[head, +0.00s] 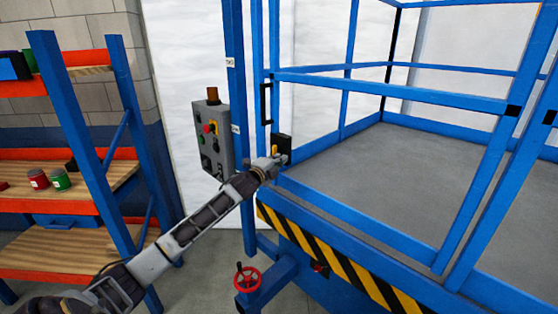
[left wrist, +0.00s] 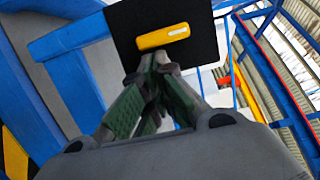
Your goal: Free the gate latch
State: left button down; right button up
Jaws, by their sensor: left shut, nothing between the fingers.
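The gate latch is a yellow handle (left wrist: 163,37) on a black plate (left wrist: 205,18). In the head view the black plate (head: 285,142) sits on the blue gate post, with the yellow handle (head: 275,152) at its left side. My left gripper (head: 281,160) is at the lower part of the plate. In the left wrist view its fingers (left wrist: 152,62) are closed together just below the yellow handle, with nothing between them. I cannot tell whether the fingertips touch the plate or handle. My right gripper is in neither view.
A grey control box (head: 212,143) with buttons hangs left of the gate. A red handwheel (head: 248,279) is below. The blue-railed platform (head: 440,150) fills the right. Orange and blue shelving (head: 75,215) with cans stands at the left.

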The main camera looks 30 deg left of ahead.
pick_arm(q)
jog(key=shift+f+m, duration=0.15)
jog(key=shift+m, duration=0.15)
